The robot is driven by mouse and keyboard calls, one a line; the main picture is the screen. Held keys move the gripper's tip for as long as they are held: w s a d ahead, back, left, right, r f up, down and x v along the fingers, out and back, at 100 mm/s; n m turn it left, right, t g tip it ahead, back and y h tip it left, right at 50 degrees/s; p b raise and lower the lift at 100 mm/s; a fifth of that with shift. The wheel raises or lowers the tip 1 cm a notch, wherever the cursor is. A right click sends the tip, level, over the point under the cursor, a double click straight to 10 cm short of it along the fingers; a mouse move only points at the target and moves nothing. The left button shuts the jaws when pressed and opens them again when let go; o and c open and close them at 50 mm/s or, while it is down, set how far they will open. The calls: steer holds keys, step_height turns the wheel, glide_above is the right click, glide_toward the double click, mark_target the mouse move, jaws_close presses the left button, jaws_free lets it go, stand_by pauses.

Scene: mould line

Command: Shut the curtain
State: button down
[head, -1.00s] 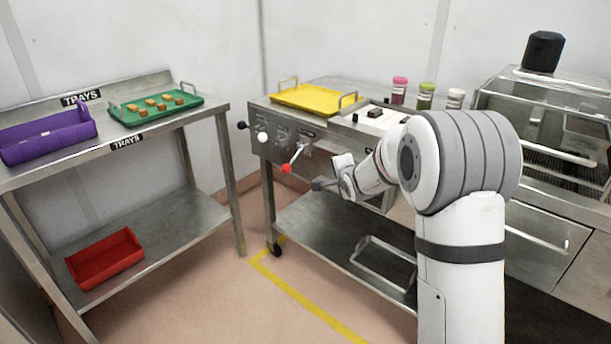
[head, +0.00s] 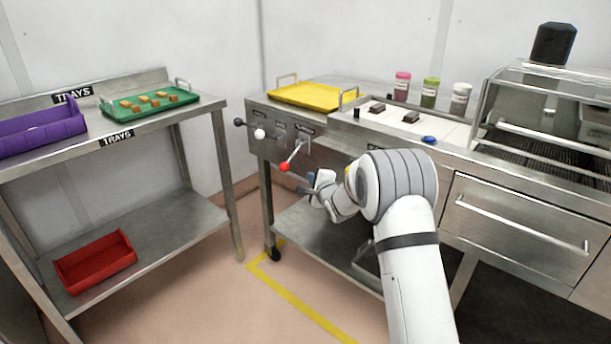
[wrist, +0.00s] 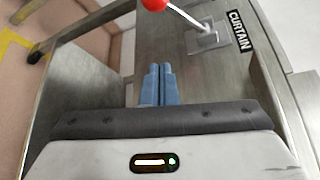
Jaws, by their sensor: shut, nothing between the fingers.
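The curtain lever (head: 293,156) has a red knob and sticks out from the steel front panel, pointing down and to the left in the head view. In the wrist view its red knob (wrist: 155,4) is at the top edge, and its plate sits beside the label CURTAIN (wrist: 241,34). My gripper (head: 303,190) is just below and right of the red knob in the head view. In the wrist view its blue fingers (wrist: 160,68) are together and empty, apart from the knob. The curtain itself I cannot make out for certain.
A black-knobbed lever (head: 239,122) and a white-knobbed lever (head: 259,134) are left of the red one. A tray table (head: 150,230) stands left, with floor between.

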mark_target(292, 157)
steer(key=w+a+b, duration=0.2)
steer(key=w+a, duration=0.3)
steer(key=a, duration=0.1)
steer(key=shift+w+a+f+b, duration=0.15)
steer(key=shift+w+a+b, duration=0.05)
steer(key=shift+w+b, duration=0.15)
steer(key=shift+a, duration=0.1)
stand_by(0.4)
